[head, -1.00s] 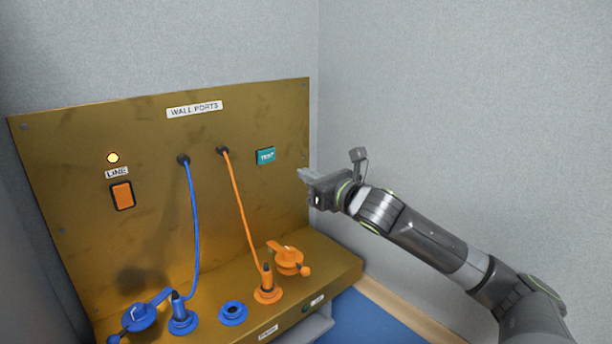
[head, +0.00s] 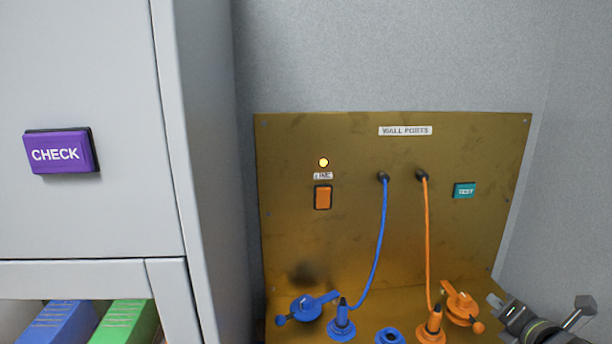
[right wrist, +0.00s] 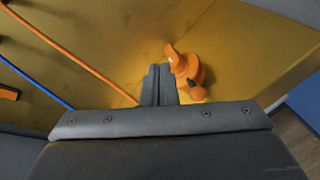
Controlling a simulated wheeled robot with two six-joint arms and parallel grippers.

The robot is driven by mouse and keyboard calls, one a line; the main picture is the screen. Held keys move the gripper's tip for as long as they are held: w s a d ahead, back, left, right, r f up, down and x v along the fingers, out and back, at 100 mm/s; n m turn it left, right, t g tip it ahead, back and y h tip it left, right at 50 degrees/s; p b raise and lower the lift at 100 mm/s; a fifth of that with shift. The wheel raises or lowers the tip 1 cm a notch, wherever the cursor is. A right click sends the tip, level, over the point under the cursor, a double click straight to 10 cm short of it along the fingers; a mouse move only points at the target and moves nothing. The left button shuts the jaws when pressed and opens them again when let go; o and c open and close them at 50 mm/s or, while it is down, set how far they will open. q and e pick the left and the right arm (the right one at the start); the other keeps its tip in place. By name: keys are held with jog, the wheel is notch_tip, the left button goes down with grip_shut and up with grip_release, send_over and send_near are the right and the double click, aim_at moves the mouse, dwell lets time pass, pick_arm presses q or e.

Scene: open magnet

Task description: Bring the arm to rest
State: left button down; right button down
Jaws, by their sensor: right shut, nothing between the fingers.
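My right gripper (head: 497,303) is at the lower right of the head view, beside the orange lever (head: 461,302). In the right wrist view its fingers (right wrist: 158,72) are together and empty, with the orange lever (right wrist: 190,72) just right of them. I cannot tell whether they touch. Only the end of my right arm shows in the head view, cut off by the lower right corner. My left gripper is not in view.
A brass panel (head: 290,230) carries a lit lamp (head: 323,162), an orange switch (head: 323,197) and a teal TEST button (head: 464,190). Blue (head: 382,230) and orange (head: 428,240) cables run down to plugs. A grey cabinet (head: 90,220) with a purple CHECK button (head: 60,152) stands left.

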jog(key=s+a+f+m+g+h, duration=0.1)
jog(key=s+a+f+m+g, duration=0.15)
jog(key=s+f+m, duration=0.5)
jog(key=s+a+f+m+g, duration=0.2)
jog(key=s+f+m+g, duration=0.1)
jog(key=s+f+m, duration=0.4)
jog(key=s+a+f+m+g, duration=0.3)
jog(key=s+f+m, duration=0.1)
jog(key=s+m, duration=0.35)
jog(key=s+a+f+m+g, duration=0.25)
jog(key=s+f+m, duration=0.3)
jog(key=s, duration=0.35)
notch_tip(320, 180, down, 24)
jog(key=d+g, duration=0.1)
jog(key=d, duration=0.1)
jog(key=s+a+f+g, duration=0.1)
jog(key=s+f, duration=1.4)
jog(key=shift+s+y, duration=0.15)
jog(key=shift+y, duration=0.15)
jog(key=shift+a, duration=0.1)
